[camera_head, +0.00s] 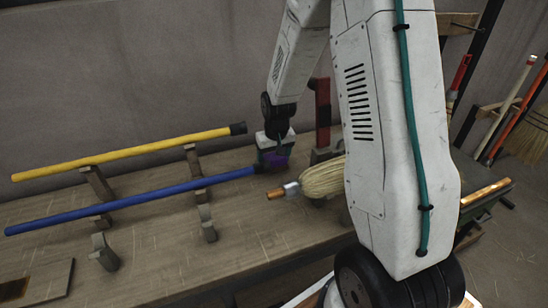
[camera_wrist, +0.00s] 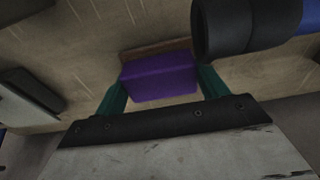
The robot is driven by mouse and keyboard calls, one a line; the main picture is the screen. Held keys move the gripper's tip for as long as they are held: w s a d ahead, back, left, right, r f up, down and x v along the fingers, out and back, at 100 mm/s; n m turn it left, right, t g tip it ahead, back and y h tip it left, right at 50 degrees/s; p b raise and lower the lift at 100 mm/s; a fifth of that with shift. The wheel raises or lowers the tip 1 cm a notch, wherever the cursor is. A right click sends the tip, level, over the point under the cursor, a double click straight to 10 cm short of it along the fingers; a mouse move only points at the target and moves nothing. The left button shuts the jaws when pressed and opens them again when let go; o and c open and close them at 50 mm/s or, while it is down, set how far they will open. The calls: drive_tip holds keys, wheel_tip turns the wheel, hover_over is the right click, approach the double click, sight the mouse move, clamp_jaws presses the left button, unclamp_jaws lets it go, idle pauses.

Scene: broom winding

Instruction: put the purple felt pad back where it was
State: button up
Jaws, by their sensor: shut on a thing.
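The purple felt pad (camera_wrist: 160,78) is a small block held between the two teal fingers of my gripper (camera_wrist: 162,90) in the wrist view. A thin brown edge (camera_wrist: 155,47) shows just beyond the pad in the wrist view. I cannot tell whether the pad touches the bench.
A blue pole (camera_head: 120,204) and a yellow pole (camera_head: 125,153) lie on wooden supports on the bench (camera_head: 150,260). The blue pole's black end (camera_wrist: 245,27) is close to my right finger. A straw broom head (camera_head: 322,180) lies right of my gripper. More brooms (camera_head: 535,135) stand far right.

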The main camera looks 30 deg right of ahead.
sight(276, 168)
drive_tip(key=o, duration=0.9)
drive_tip(key=shift+f, duration=0.15)
drive_tip(key=shift+o, duration=0.2)
drive_tip(key=s+a+r, duration=0.2)
drive_tip(key=s+r, duration=0.1)
drive_tip(key=r, duration=0.6)
drive_tip(key=s+a+r, duration=0.2)
drive_tip(key=s+r, duration=0.2)
drive_tip(key=r, duration=0.5)
drive_tip(key=s+a+r, duration=0.2)
drive_tip(key=s, duration=0.5)
drive_tip(key=s+a+r+n, duration=0.1)
drive_tip(key=s+a+r, duration=0.2)
drive_tip(key=s, duration=0.5)
drive_tip(key=s+a+r+n, duration=0.1)
drive_tip(key=s+a+r, duration=0.1)
drive_tip(key=s, duration=0.6)
drive_tip(key=shift+s+a+r+g, duration=0.25)
drive_tip(key=shift+a+r+g, duration=0.05)
